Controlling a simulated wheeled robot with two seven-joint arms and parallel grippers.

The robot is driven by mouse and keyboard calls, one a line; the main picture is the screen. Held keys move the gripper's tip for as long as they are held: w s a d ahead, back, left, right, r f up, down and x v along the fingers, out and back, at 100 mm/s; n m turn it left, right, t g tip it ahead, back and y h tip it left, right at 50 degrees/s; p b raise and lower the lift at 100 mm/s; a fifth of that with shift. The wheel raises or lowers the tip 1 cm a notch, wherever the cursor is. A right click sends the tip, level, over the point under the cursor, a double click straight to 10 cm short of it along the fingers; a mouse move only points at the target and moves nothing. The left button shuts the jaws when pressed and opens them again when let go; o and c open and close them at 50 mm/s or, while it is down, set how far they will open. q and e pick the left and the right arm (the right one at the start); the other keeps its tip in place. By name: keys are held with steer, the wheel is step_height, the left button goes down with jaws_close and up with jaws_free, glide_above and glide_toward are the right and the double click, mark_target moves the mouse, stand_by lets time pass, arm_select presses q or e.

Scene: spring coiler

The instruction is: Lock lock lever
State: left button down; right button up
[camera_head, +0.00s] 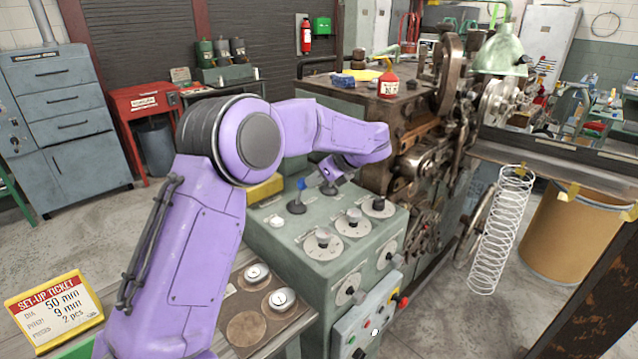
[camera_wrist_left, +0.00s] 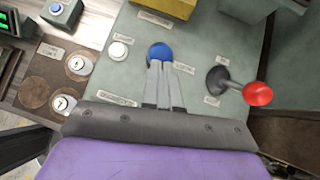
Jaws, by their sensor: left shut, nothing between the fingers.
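Two levers stand on the green control cabinet (camera_head: 330,270), and I cannot read their labels well enough to tell which is the lock lever. The red-knobbed lever (camera_wrist_left: 257,93) leans to the right from a dark round base in the left wrist view. In the head view my wrist largely hides it. The blue-knobbed lever (camera_head: 298,197) stands upright to its left; its blue knob (camera_wrist_left: 160,50) also shows in the left wrist view. My left gripper (camera_wrist_left: 160,66) is shut and empty, its fingertips overlapping the blue knob's lower edge; contact is unclear. My right gripper is not in view.
Knobs with round dials (camera_head: 354,222) line the cabinet's front. The coiling machine (camera_head: 430,140) rises behind to the right. A tall wire spring (camera_head: 498,235) hangs by a cardboard drum (camera_head: 572,230). A yellow block (camera_head: 265,188) sits at the cabinet's back left.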

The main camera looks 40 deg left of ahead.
arm_select(q)
steer(key=a+r+h, duration=0.1)
steer(key=a+h, duration=0.2)
steer(key=a, duration=0.5)
steer(key=shift+w+a+r, duration=0.25)
steer(key=shift+w+r, duration=0.05)
steer(key=shift+r, duration=0.05)
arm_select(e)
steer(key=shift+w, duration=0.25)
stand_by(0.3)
arm_select(q)
steer(key=shift+d, duration=0.1)
steer(key=a+v, duration=0.1)
steer(key=v, duration=1.2)
steer(key=shift+w+a+r+p, duration=0.2)
steer(key=shift+w+r+p, duration=0.1)
steer(key=shift+r+p, duration=0.05)
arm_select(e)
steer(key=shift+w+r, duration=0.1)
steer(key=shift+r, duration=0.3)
